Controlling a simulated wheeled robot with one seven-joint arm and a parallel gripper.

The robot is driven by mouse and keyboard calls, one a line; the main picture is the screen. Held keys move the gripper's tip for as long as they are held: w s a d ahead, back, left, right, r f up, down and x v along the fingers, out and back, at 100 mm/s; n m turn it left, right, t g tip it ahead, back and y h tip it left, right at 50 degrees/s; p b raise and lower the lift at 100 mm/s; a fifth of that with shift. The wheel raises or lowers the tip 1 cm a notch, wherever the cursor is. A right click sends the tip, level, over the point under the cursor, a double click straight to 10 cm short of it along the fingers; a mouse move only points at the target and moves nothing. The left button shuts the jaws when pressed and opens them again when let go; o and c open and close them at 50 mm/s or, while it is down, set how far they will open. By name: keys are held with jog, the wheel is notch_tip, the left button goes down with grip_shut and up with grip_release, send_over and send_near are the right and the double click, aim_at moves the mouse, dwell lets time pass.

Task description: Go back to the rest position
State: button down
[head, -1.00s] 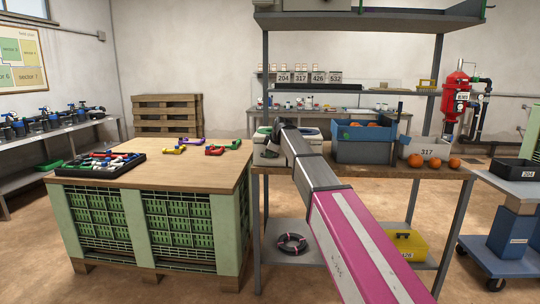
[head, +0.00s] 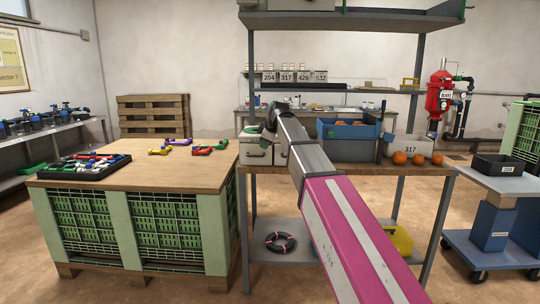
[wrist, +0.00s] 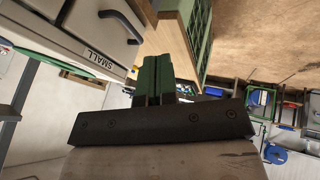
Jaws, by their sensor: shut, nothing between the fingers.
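My gripper shows in the wrist view (wrist: 157,68) with its two dark green fingers together and nothing between them. In the head view my arm reaches forward over the workbench (head: 350,171), and my gripper (head: 269,124) is at its far end, small and partly hidden by my wrist. It is in front of the grey drawer boxes (head: 257,153) on the bench. In the wrist view a drawer front labelled SMALL (wrist: 104,58) is close on the left of the fingers.
A wood-topped crate table (head: 140,168) with a black tray (head: 84,172) of fittings and loose colored fittings stands left. A blue cart (head: 493,220) stands right.

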jog(key=s+d+f+m+g+h, duration=0.15)
jog(key=d+f, duration=0.25)
jog(key=f, duration=0.4)
jog(key=s+d+f+m+t, duration=0.1)
jog(key=s+d+f+m, duration=0.25)
jog(key=f, duration=0.45)
jog(key=s+d+f+m+g+h, duration=0.1)
jog(key=s+d+f+m, duration=0.2)
jog(key=s+d+f, duration=0.3)
jog(key=s+d+f+m+g, duration=0.2)
jog(key=s+d+f+m, duration=0.2)
jog(key=s+f, duration=0.7)
jog(key=s+d+f+m+g+h, duration=0.1)
jog(key=s+d+f+m, duration=0.3)
jog(key=s+d+f, duration=0.4)
notch_tip(320, 180, down, 3)
jog(key=shift+s+d+f+h, duration=0.2)
jog(key=shift+d+h, duration=0.05)
jog(key=shift+h, duration=0.1)
